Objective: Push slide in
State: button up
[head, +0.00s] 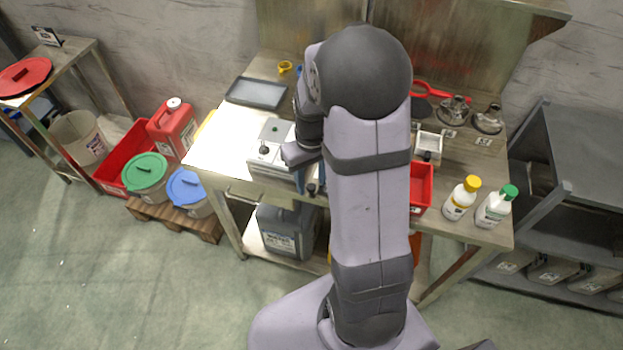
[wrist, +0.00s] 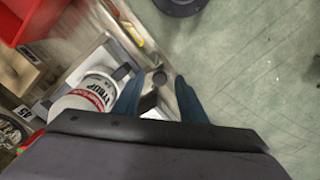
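A black block (wrist: 150,100) also shows between the fingers. A white tub (wrist: 97,88) with a red and white label lies left of the fingers. In the head view my arm hides most of the gripper and slide. A dark knob (head: 311,189) shows at the table's front edge, beside a white box (head: 270,155).
A red bin (head: 420,185), a yellow-capped bottle (head: 461,198) and a green-capped bottle (head: 495,207) stand on the table's right. A dark tray (head: 257,93) lies at the back left. The table's left front corner (head: 212,160) is mostly clear.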

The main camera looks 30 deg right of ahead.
jog(key=shift+f, duration=0.4)
jog(key=shift+c, duration=0.3)
grip_shut()
jog(key=shift+w+d+r+p, duration=0.1)
jog(key=shift+w+d+p, duration=0.5)
jog(key=shift+w+d, duration=3.25)
jog(key=shift+w+r, duration=0.1)
jog(key=shift+o, duration=0.3)
grip_release()
jog(key=shift+d, duration=0.1)
